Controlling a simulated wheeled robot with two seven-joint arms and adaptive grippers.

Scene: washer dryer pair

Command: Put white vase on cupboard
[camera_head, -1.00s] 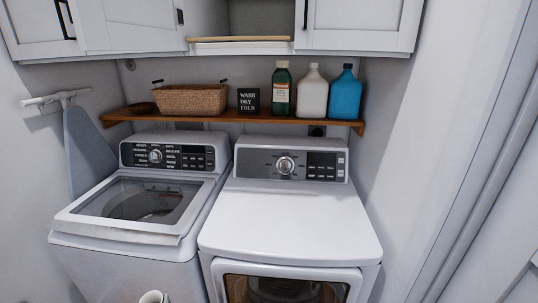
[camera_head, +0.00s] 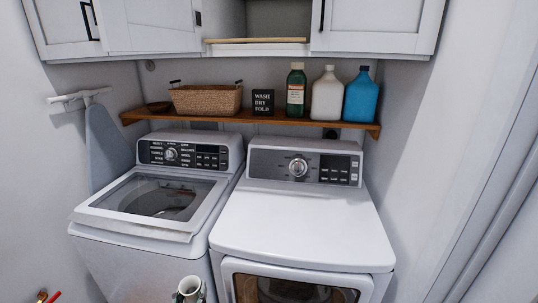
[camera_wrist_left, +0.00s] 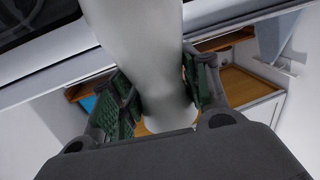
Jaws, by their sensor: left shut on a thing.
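The white vase (camera_head: 190,284) shows at the bottom edge of the head view, in front of the washer; only its upper end is visible there. My left gripper (camera_head: 190,297) is mostly cut off by that edge. In the left wrist view the vase (camera_wrist_left: 140,45) stands between the green-padded fingers of my left gripper (camera_wrist_left: 160,95), which is shut on it. The white cupboard (camera_head: 375,26) hangs on the wall above the machines. An open niche in its middle has a light wooden board (camera_head: 256,41) at its bottom. My right gripper is not in view.
A wooden wall shelf (camera_head: 225,116) below the cupboard holds a woven basket (camera_head: 206,100), a black sign (camera_head: 263,102) and three bottles, green, white and blue. The washer (camera_head: 150,200) and dryer (camera_head: 305,222) stand below. The dryer top is clear.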

